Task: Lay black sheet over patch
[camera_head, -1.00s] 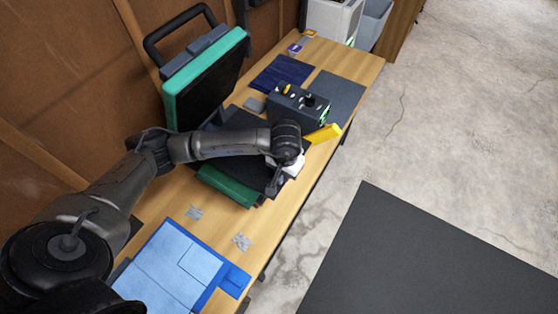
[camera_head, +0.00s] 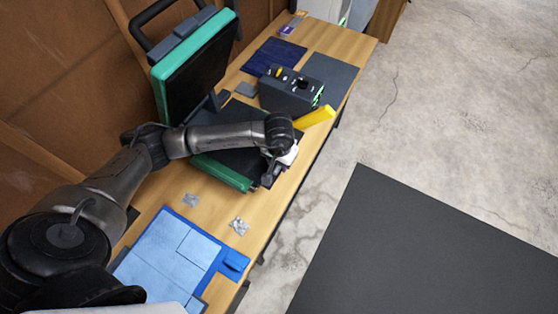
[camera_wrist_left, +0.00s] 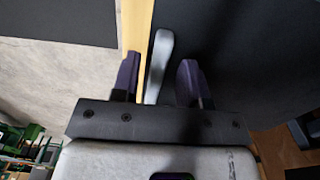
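A dark, nearly black sheet (camera_head: 326,72) lies flat at the table's far right, partly behind the control box. A press with a raised green-edged lid (camera_head: 198,68) has a black lower plate (camera_head: 228,161), partly covered by my left arm. I cannot make out a patch on it. My left gripper (camera_head: 268,180) is at the plate's front right corner, pointing down. In the left wrist view its purple-tipped fingers (camera_wrist_left: 160,80) are apart. A pale rounded bar (camera_wrist_left: 158,62) shows between them, not visibly clamped; a black surface (camera_wrist_left: 255,55) lies beside it. My right gripper is not in view.
A dark control box (camera_head: 292,91) and a yellow handle (camera_head: 315,117) stand right of the press. A navy cloth (camera_head: 272,57) lies behind. Folded blue cloth (camera_head: 165,262) and two small silvery squares (camera_head: 191,200) (camera_head: 239,226) lie in front.

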